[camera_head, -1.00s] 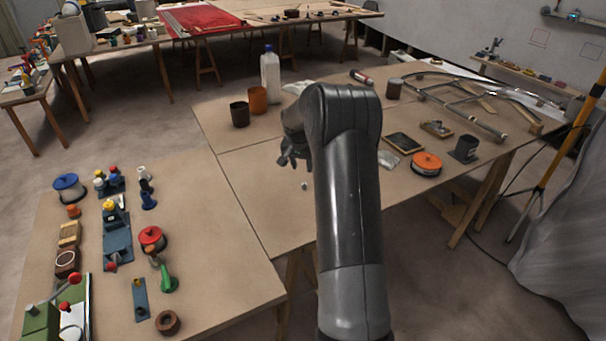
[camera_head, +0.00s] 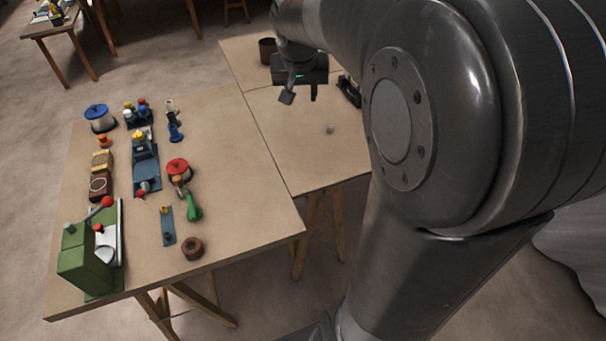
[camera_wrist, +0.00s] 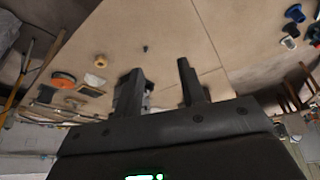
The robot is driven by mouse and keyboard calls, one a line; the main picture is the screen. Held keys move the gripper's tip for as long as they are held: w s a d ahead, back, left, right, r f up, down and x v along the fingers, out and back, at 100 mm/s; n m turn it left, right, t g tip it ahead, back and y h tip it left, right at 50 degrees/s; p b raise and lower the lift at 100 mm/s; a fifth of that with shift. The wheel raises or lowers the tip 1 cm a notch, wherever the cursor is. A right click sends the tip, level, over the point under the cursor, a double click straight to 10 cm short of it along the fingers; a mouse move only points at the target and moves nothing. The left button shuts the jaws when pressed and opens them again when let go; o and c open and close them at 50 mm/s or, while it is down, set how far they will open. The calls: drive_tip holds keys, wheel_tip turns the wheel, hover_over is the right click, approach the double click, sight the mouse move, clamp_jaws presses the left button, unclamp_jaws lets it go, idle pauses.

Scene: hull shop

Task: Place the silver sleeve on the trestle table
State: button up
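A small silver-grey piece (camera_head: 329,129), which looks like the silver sleeve, stands on the bare near part of the right-hand trestle table (camera_head: 300,150). In the wrist view a small dark piece (camera_wrist: 145,48) on the board may be the same one. My gripper (camera_head: 300,95) is above this table, beyond and left of the piece in the head view, and apart from it. Its two fingers are spread with nothing between them in the wrist view (camera_wrist: 158,92). My arm hides much of the table's right side in the head view.
The left table (camera_head: 230,240) carries a green press (camera_head: 88,260), a blue-topped spool (camera_head: 98,115), a red-topped spool (camera_head: 178,168) and several small fittings. A dark cup (camera_head: 267,50) stands at the trestle table's far side. An orange disc (camera_wrist: 63,79) lies on it.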

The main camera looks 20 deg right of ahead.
drive_tip(key=s+a+n+y, duration=0.1)
drive_tip(key=s+a, duration=0.3)
drive_tip(key=s, duration=0.7)
drive_tip(key=s+a+n+t+y, duration=0.1)
drive_tip(key=s+a+n, duration=0.2)
drive_tip(key=s, duration=0.8)
drive_tip(key=shift+s+a+f+t, duration=0.25)
drive_tip(key=shift+s+a+t, duration=0.05)
drive_tip(key=shift+a, duration=0.65)
